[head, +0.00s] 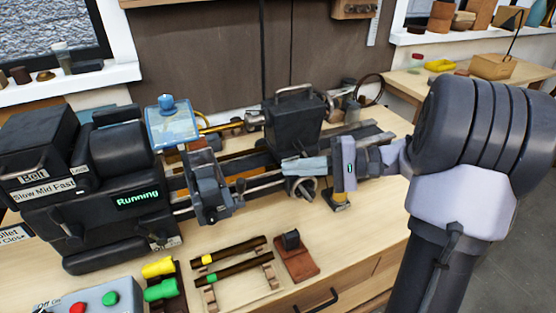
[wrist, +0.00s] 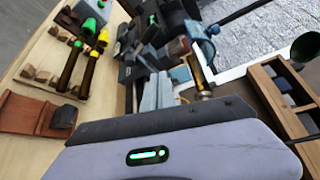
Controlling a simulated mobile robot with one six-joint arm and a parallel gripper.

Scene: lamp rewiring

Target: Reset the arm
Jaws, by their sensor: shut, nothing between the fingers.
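My gripper (head: 292,168) reaches in from the right in the head view, over the bench beside the black lathe (head: 120,155). Its pale fingers point left and are shut with nothing between them. In the wrist view the gripper (wrist: 158,92) shows above its grey body, which bears a green light. The fingers overlap the lathe bed in the head view; I cannot tell how much space lies between them. The lathe's display (head: 138,198) reads "Running". A clear blue guard (head: 178,122) with a blue knob stands by its headstock.
Two dark rods (head: 232,262) with yellow and green bands lie on a wooden rack at the front. Yellow and green handled pieces (head: 160,268) lie left of it. A reddish-brown block (head: 298,262) is to the right. A button box (head: 95,300) sits front left.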

